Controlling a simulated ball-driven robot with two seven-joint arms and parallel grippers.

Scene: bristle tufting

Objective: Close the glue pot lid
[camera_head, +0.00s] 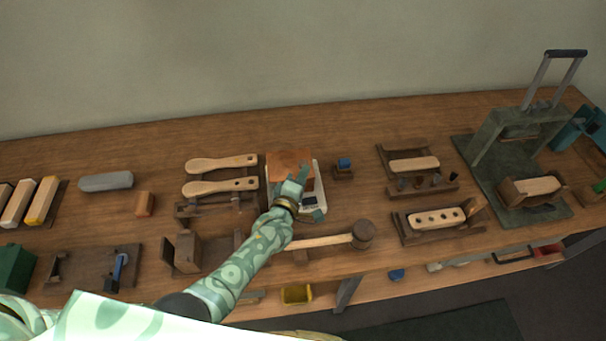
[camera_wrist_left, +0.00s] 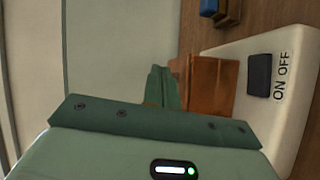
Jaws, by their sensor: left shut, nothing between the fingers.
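The glue pot (camera_head: 289,159) is a copper-brown box on a white base (camera_head: 320,182) near the middle of the bench. In the left wrist view its copper side (camera_wrist_left: 212,88) and the white base with a dark ON/OFF switch (camera_wrist_left: 260,75) show at the right. My left gripper (camera_head: 301,174) is shut and empty, in front of the pot and over it in the head view. Its fingers (camera_wrist_left: 160,88) overlap the pot's edge in the wrist view; I cannot tell whether they touch. The arm hides part of the pot, and the lid's angle is unclear. My right gripper is not in view.
A mallet (camera_head: 362,235) lies just in front of the pot. Two wooden brush handles (camera_head: 220,163) lie to the left. A small blue-topped block (camera_head: 344,164) stands to the right, with wooden racks (camera_head: 440,188) and a green press (camera_head: 518,128) farther right.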

